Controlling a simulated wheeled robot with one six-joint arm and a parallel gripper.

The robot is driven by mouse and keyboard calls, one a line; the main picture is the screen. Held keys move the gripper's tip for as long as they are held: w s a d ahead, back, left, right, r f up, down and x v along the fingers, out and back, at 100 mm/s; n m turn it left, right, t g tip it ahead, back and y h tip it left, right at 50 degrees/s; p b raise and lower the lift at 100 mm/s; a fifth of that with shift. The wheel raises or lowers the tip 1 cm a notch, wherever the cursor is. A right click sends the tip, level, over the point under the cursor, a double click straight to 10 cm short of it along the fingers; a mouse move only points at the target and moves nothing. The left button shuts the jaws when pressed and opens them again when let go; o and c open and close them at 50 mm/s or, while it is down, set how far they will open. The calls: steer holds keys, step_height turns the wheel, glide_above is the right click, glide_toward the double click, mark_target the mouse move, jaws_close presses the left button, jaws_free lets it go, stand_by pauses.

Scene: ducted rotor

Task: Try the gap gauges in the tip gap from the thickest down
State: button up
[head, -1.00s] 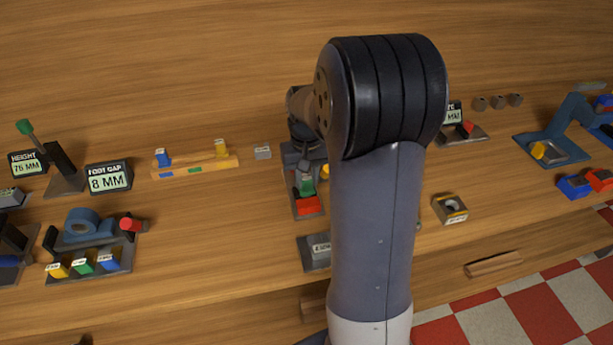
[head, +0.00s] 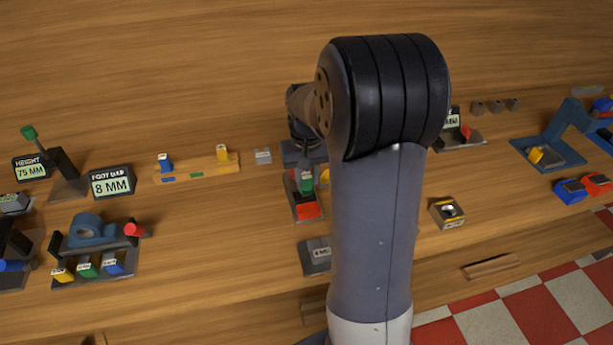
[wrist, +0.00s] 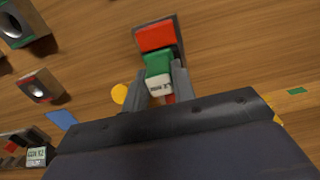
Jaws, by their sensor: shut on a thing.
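My gripper (wrist: 159,76) is shut on a green gauge (wrist: 157,61) with a white label, seen in the wrist view. The green gauge (head: 307,184) also shows in the head view, just left of my arm. It is right beside a red block (head: 308,210) on a dark plate, which also shows in the wrist view (wrist: 157,36). I cannot tell whether they touch or whether the gauge is in a gap. A blue gauge (head: 165,163) and a yellow gauge (head: 222,153) stand on a wooden rack (head: 205,168), with an empty place between them.
My arm hides the middle of the bench. A stand with a blue ring (head: 92,229) and small coloured blocks is at left. An "8 MM" sign (head: 111,183) stands behind it. Bare wood lies between.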

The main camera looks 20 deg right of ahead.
steer(key=shift+r+p, duration=1.65)
steer(key=shift+r, duration=0.65)
steer(key=shift+f, duration=0.1)
